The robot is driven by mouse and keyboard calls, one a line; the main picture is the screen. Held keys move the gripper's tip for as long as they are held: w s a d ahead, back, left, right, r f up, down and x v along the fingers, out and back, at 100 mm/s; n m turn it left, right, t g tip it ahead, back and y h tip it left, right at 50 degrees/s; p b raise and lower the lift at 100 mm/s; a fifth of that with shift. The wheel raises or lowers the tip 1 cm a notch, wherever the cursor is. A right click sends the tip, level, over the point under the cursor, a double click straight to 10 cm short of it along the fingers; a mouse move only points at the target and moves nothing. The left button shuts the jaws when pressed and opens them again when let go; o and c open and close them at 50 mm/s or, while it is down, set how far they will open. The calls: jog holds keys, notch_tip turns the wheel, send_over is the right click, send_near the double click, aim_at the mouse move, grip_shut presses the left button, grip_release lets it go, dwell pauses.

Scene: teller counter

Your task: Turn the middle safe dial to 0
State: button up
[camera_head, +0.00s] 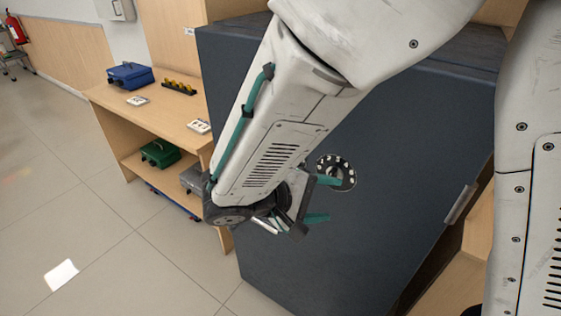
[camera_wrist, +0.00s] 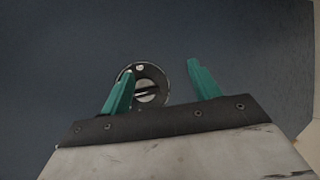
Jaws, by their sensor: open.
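The safe (camera_head: 400,160) is a large dark blue-grey box. One round safe dial (camera_head: 336,166) shows on its face, with a black ring and pale marks. My arm may hide other dials, so I cannot tell whether this is the middle one. In the wrist view the dial (camera_wrist: 160,78) has a pale centre with a dark, slightly tilted bar; its numbers are too small to read. My gripper (camera_head: 326,199) is open in front of the safe, its green fingers apart. In the wrist view my gripper (camera_wrist: 161,66) sits right of centre on the dial, its left finger overlapping the dial's left side.
A wooden counter (camera_head: 105,97) stands left of the safe, holding a blue cash box (camera_head: 130,75) and a black-and-yellow rack (camera_head: 179,87). A green box (camera_head: 160,152) sits on its lower shelf. The tiled floor (camera_head: 120,250) at left is mostly clear, with a white sheet (camera_head: 61,274).

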jog(key=w+a+m+t+y, duration=0.1)
jog(key=w+a+m+t, duration=0.2)
jog(key=w+a+t, duration=0.6)
jog(key=shift+t, duration=0.4)
jog(key=w, duration=0.2)
jog(key=w+d, duration=0.1)
jog(key=shift+w+d+f, duration=0.1)
jog(key=shift+w+d, duration=0.1)
jog(key=shift+w, duration=0.2)
jog(key=c, duration=1)
